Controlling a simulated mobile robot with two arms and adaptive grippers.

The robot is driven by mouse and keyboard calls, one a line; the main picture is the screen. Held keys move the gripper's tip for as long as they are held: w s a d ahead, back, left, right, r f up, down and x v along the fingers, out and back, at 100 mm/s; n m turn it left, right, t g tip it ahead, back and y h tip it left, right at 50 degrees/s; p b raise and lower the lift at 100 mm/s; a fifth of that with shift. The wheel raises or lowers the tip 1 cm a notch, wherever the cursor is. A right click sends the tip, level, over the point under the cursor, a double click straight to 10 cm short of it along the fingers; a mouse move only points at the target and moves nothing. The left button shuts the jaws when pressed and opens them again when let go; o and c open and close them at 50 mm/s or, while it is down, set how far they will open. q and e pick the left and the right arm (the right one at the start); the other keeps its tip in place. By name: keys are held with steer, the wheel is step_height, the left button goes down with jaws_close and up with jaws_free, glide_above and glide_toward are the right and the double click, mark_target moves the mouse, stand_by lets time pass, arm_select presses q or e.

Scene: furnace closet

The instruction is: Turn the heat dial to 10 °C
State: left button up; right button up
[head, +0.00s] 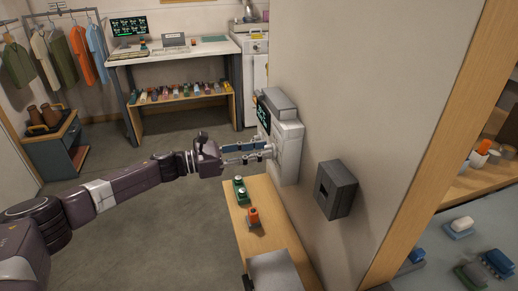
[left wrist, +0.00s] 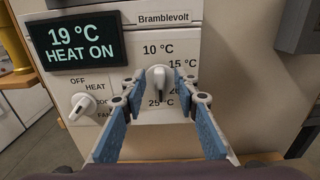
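The white wall heater control (head: 288,155) is in the head view, mounted on the wall in front of my left gripper (head: 268,152). In the left wrist view its panel (left wrist: 185,40) reads "Bramblevolt". Its dark display (left wrist: 77,43) reads 19 °C, HEAT ON. The white heat dial (left wrist: 158,83) has marks from 10 °C at the top to 25 °C at the bottom; its grip bar stands near upright. My left gripper's blue fingers (left wrist: 158,88) are open, one on each side of the dial, with gaps visible. My right gripper is not in view.
A second white knob (left wrist: 83,106), marked OFF, HEAT and more, sits left of the dial. A dark grey box (head: 338,189) is on the wall to the right. A wooden bench (head: 265,222) below holds a green item (head: 240,190) and an orange one (head: 253,216).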

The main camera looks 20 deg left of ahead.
arm_select(q)
jaws_close()
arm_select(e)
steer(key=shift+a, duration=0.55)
